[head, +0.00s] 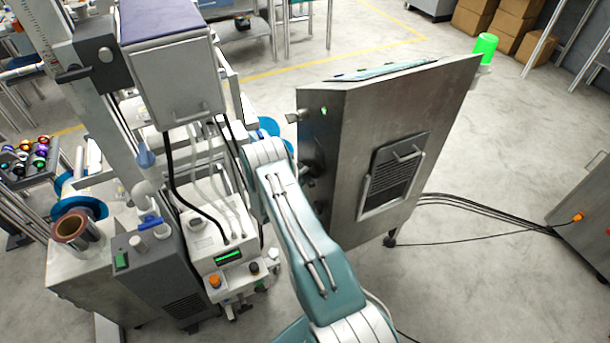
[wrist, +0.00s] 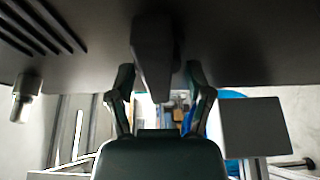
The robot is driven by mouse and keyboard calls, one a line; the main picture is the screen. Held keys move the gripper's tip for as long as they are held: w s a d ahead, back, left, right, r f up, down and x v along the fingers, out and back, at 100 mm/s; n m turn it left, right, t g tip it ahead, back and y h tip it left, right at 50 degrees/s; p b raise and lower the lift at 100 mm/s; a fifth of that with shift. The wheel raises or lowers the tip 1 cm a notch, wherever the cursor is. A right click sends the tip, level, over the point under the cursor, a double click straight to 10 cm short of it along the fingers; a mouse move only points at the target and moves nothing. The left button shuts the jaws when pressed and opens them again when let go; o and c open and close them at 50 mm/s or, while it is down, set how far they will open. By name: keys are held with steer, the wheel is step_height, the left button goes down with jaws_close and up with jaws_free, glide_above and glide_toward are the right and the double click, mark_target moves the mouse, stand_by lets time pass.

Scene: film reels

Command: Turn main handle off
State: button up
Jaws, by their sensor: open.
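The main handle, a dark grey tapered lever (wrist: 153,55), sticks out from a dark panel at the top middle of the wrist view. My gripper (wrist: 160,80) is open, with one finger on each side of the lever. A gap shows between the lever and each finger, so it is not clamped. In the head view, the metal cabinet (head: 345,125) stands right of centre, and my teal arm reaches to its left side. The gripper's fingers and the handle cannot be made out there, behind the arm and in shadow.
A silver cylindrical fitting (wrist: 22,98) projects from the panel at the left, near vent slots. A grey box-shaped part (wrist: 255,127) is at the right. A white control unit (head: 228,255) with cables stands close left of my arm. Cables (head: 480,205) run across the floor.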

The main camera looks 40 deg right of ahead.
steer(key=shift+d, duration=0.3)
steer(key=c, duration=0.8)
